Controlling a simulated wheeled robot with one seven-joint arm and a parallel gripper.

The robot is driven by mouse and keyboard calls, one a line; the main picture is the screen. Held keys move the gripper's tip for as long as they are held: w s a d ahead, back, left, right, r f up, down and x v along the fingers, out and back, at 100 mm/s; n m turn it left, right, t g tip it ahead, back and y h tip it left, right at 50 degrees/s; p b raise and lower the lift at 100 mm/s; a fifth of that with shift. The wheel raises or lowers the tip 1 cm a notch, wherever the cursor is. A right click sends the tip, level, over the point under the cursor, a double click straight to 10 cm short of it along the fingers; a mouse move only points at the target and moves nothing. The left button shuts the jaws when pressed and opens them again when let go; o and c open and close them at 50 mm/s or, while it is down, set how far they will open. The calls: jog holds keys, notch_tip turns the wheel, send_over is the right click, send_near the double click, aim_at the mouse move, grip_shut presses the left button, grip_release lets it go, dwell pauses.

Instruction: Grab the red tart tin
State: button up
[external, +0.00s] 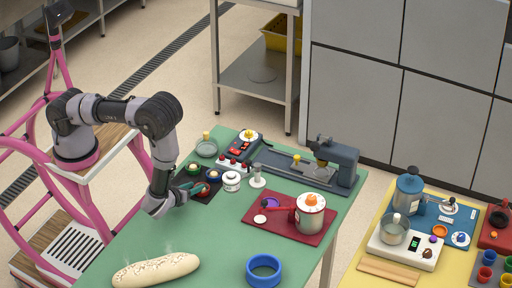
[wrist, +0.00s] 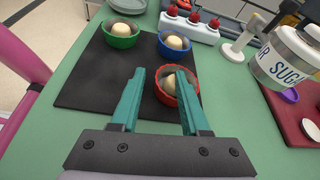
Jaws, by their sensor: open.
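The red tart tin (wrist: 167,97) sits on a dark tray (wrist: 78,85) on the green table, with a pale ball of dough inside. In the wrist view my gripper (wrist: 158,73) is open, its two teal fingers on either side of the red tin; I cannot tell whether they touch it. In the external view the red tin (external: 204,194) is partly hidden by my gripper (external: 188,190). A green tin (wrist: 121,36) and a blue tin (wrist: 174,47), each with dough, stand behind the red one on the same tray.
A white sugar jar (wrist: 287,55) stands right of the tray. Behind it is a white block with red knobs (wrist: 190,22). A red board with a pot (external: 310,215) lies further right. A loaf (external: 156,269) and a blue ring (external: 264,270) lie at the front.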

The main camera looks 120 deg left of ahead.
grip_shut()
